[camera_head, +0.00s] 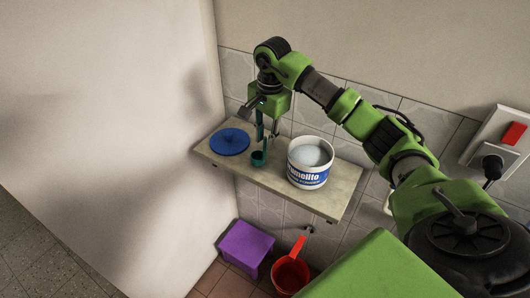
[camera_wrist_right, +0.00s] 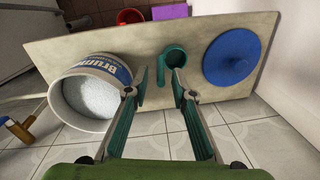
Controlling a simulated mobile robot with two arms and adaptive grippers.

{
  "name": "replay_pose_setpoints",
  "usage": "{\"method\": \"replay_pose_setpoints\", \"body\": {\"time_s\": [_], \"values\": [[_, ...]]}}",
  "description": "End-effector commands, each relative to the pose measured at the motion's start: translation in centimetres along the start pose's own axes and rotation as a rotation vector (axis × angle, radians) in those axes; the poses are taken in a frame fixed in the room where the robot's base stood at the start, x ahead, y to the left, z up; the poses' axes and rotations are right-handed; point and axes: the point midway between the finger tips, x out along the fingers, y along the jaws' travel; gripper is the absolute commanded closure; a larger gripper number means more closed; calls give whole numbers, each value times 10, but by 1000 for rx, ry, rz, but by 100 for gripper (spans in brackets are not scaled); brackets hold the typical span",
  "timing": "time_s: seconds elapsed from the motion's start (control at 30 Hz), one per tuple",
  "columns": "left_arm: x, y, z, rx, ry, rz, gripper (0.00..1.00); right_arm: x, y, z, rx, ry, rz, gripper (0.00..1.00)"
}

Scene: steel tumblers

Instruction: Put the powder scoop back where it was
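The green powder scoop (camera_head: 258,158) is on a narrow beige shelf (camera_head: 325,197), between a blue lid and a white tub. In the right wrist view the scoop (camera_wrist_right: 176,58) shows its round cup and a short handle toward me. My right gripper (camera_head: 267,125) is above the scoop. In the wrist view its two fingers (camera_wrist_right: 159,90) are spread, with the handle in the gap between their tips and no visible grip on it. The white tub (camera_head: 309,178) with blue lettering is open and holds white powder (camera_wrist_right: 90,97). My left gripper is not in view.
The blue round lid (camera_head: 230,142) lies flat at the shelf's left end. A tiled wall (camera_head: 236,70) runs behind the shelf, and a large white panel (camera_head: 110,120) stands left. A purple stool (camera_head: 246,246) and red pan (camera_head: 290,275) are below. A plugged socket (camera_head: 493,162) is at right.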

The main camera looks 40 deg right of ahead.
Motion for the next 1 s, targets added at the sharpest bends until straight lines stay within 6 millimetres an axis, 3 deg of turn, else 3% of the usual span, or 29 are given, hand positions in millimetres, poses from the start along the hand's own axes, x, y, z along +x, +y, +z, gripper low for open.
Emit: {"method": "replay_pose_setpoints", "body": {"time_s": [0.03, 0.3, 0.5, 0.73, 0.77, 0.87, 0.97, 1.0], "values": [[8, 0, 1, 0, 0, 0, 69, -9, -1, -1, 0, 3, -5, 76], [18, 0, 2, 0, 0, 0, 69, -51, 0, 0, 1, 1, -1, 76], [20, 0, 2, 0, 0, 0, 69, -61, 0, 0, 1, -1, 2, 76], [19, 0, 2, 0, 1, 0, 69, -58, -2, 8, -4, -17, -4, 76], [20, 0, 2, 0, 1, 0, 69, -54, -4, 14, -8, -33, -11, 76], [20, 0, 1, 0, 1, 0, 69, -36, -16, 62, -28, -147, -52, 76], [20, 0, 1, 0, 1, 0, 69, -17, -27, 146, -30, -371, -107, 76], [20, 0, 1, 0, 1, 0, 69, -15, -28, 187, -18, -488, -123, 76]]}}
